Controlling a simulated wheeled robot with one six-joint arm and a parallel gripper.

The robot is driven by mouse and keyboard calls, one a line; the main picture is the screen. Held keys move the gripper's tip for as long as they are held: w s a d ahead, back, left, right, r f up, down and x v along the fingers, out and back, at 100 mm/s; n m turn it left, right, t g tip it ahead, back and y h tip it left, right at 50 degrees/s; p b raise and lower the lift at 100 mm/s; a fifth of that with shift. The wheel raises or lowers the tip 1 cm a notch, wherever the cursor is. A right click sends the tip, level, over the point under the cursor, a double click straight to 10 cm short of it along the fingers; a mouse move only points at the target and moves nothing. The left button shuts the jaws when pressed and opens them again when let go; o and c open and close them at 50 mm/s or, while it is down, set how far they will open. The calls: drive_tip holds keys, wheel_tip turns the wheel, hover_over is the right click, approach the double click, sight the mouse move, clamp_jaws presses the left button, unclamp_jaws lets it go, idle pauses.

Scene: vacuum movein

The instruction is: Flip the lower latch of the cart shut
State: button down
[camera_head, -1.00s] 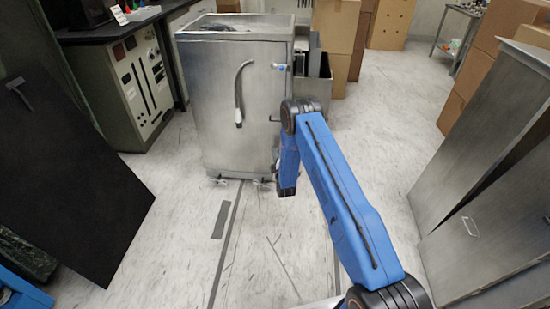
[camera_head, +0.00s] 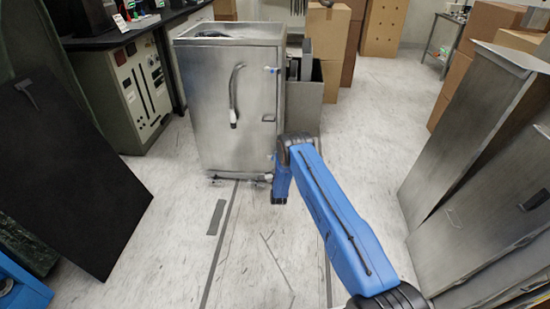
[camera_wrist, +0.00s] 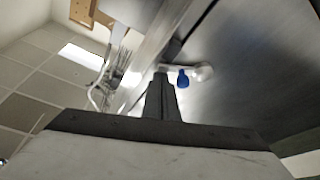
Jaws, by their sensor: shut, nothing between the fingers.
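The cart (camera_head: 220,110) is a tall steel cabinet with a hooked handle on its front door. Its upper latch (camera_head: 271,70) is a small pale and blue piece at the right edge of the door. The lower latch (camera_head: 273,158) is a tiny pale spot by my arm, mostly hidden. In the wrist view, a latch with a blue knob (camera_wrist: 183,78) and a pale base sits by the door seam. My gripper (camera_wrist: 161,88) is shut and empty, its tips just left of the knob. I cannot tell whether they touch it. The head view hides my fingers behind my arm.
Cardboard boxes (camera_head: 325,45) stand behind the cart. A grey-green cabinet (camera_head: 135,95) stands to the left and a dark panel (camera_head: 60,180) leans nearer. Steel panels (camera_head: 470,130) stand at the right. The floor in front of the cart is mostly clear.

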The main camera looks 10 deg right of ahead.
drive_tip(key=m, duration=0.1)
drive_tip(key=f+m+h, duration=0.1)
drive_tip(key=shift+s+d+f+m, duration=0.1)
drive_tip(key=shift+d+f+m, duration=0.2)
drive_tip(key=shift+d+m, duration=0.1)
drive_tip(key=shift+f, duration=0.1)
idle(0.5)
